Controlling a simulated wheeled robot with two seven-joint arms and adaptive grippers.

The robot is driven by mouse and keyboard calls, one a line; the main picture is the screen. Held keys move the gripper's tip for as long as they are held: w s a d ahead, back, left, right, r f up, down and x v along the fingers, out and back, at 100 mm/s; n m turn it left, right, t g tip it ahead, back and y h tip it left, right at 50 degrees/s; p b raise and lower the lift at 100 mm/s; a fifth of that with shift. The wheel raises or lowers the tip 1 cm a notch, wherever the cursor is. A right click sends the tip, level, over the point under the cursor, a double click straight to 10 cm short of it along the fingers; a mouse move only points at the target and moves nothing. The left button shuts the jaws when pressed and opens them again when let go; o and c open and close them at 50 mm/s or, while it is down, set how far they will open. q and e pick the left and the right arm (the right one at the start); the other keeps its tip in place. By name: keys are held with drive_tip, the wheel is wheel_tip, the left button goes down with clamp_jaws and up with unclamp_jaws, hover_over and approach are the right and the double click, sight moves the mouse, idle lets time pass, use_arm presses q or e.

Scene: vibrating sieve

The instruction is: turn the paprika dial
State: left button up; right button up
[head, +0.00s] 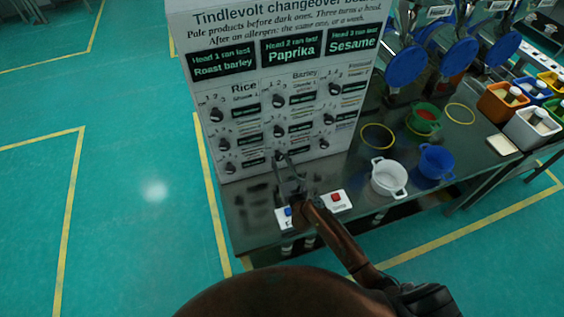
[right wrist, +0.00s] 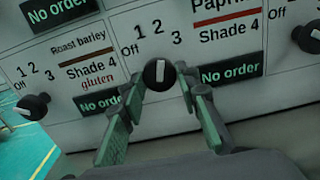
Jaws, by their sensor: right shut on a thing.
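The paprika dial (right wrist: 159,75) is a round black knob with a white pointer line, on the white changeover board (head: 225,70). Its label, "Paprika, Shade 4", is to its right in the right wrist view. The pointer stands nearly upright, close to the 2 mark. My right gripper (right wrist: 160,84) has one finger on each side of the knob and is shut on it. In the head view my right gripper (head: 287,165) reaches the board's bottom row and partly hides this dial. My left gripper is not in view.
The roast barley dial (right wrist: 33,107) is to the left, and another dial (right wrist: 309,37) is at the right edge. Below the board are a blue-button box (head: 287,217) and a red-button box (head: 336,200). A white pot (head: 388,178) and blue pot (head: 436,162) stand to the right.

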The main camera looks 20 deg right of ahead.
drive_tip(key=shift+d, duration=0.1)
drive_tip(key=c, duration=0.3)
drive_tip(key=n+p, duration=0.3)
drive_tip(key=shift+r+p, duration=0.2)
drive_tip(key=shift+p, duration=0.2)
drive_tip(key=n+p, duration=0.2)
drive_tip(key=n, duration=0.1)
drive_tip(key=shift+n+p, duration=0.3)
drive_tip(key=shift+n, duration=0.1)
drive_tip(key=n+p, duration=0.2)
drive_tip(key=n, duration=0.2)
drive_tip(key=shift+n, duration=0.3)
drive_tip(key=n+p, duration=0.1)
drive_tip(key=n, duration=0.3)
drive_tip(key=shift+f+p, duration=0.1)
drive_tip(key=shift+p, duration=0.3)
drive_tip(key=shift+n, duration=0.4)
drive_tip(key=o, duration=1.2)
drive_tip(key=shift+c, duration=0.2)
